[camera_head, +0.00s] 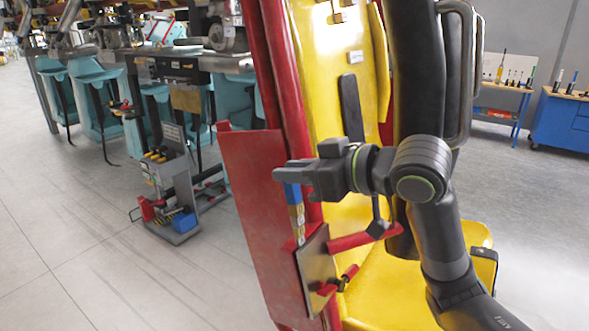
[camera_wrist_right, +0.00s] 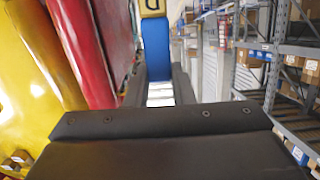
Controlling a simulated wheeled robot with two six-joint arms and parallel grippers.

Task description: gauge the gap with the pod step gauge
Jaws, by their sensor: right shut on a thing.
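My right gripper (camera_head: 284,173) is shut on the step gauge's blue handle (camera_head: 292,192). A gold-brown, marked part of the gauge (camera_head: 297,220) hangs below the fingers, with its lower end near a dark plate (camera_head: 316,270). I cannot tell whether it touches the plate or sits in a gap. In the right wrist view the blue handle (camera_wrist_right: 157,48) stands between the dark fingers, with a yellow marked end (camera_wrist_right: 152,8) at the top. The gripper is in front of the yellow pod seat (camera_head: 335,100) with red side tubes, beside a red panel (camera_head: 255,185). My left gripper is not in view.
A small grey cart (camera_head: 176,225) stands on the floor to the left. Turquoise seats (camera_head: 95,95) line the back left. A blue workbench (camera_head: 562,120) is at the back right. Red-handled bars (camera_head: 355,240) stick out beside the plate. Floor at left front is clear.

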